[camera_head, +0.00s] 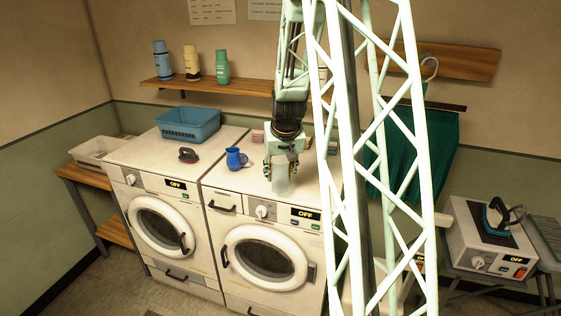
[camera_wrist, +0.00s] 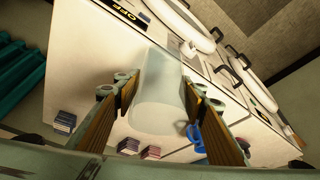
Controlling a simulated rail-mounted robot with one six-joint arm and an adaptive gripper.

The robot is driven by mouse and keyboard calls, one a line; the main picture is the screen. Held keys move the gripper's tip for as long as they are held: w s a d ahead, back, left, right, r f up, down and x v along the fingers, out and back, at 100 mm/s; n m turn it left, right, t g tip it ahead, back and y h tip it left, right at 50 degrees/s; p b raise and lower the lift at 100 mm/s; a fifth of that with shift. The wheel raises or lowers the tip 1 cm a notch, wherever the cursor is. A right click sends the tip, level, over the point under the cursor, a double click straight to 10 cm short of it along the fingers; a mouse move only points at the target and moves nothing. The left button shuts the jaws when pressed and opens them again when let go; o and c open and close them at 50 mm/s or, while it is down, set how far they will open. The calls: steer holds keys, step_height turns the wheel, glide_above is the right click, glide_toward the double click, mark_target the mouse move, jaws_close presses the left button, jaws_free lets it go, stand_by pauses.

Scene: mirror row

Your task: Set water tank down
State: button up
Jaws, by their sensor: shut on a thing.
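The water tank (camera_wrist: 158,100) is a pale, translucent, rounded container. In the wrist view it sits between the two fingers of my gripper (camera_wrist: 158,98), which is shut on it. In the head view my gripper (camera_head: 283,160) points down over the top of the right washing machine (camera_head: 250,182), and the tank (camera_head: 281,180) shows below the fingers. The tank is close to the white top; I cannot tell whether it touches it.
A blue jug (camera_head: 236,159) stands left of the tank. Small pink boxes (camera_head: 258,136) lie behind. A steamer station with an iron (camera_head: 497,220) is at right. My lattice column blocks part of the view.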

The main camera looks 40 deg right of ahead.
steer(key=w+d+p, duration=0.1)
steer(key=w+d, duration=0.2)
steer(key=w, duration=0.4)
steer(key=w+d+f+p, duration=0.1)
steer(key=w+d+p, duration=0.1)
steer(key=w, duration=0.4)
steer(key=shift+w+d+f, duration=0.15)
steer(key=shift+w+d, duration=0.2)
steer(key=shift+d, duration=0.4)
steer(key=shift+s+a+p+x, duration=0.1)
steer(key=shift+p+x, duration=0.2)
steer(key=shift+x, duration=0.6)
steer(key=shift+s+a+p+x, duration=0.1)
steer(key=shift+p+x, duration=0.2)
steer(key=shift+x, duration=0.6)
steer(key=shift+f, duration=0.35)
steer(key=o, duration=0.9)
steer(key=shift+r, duration=0.2)
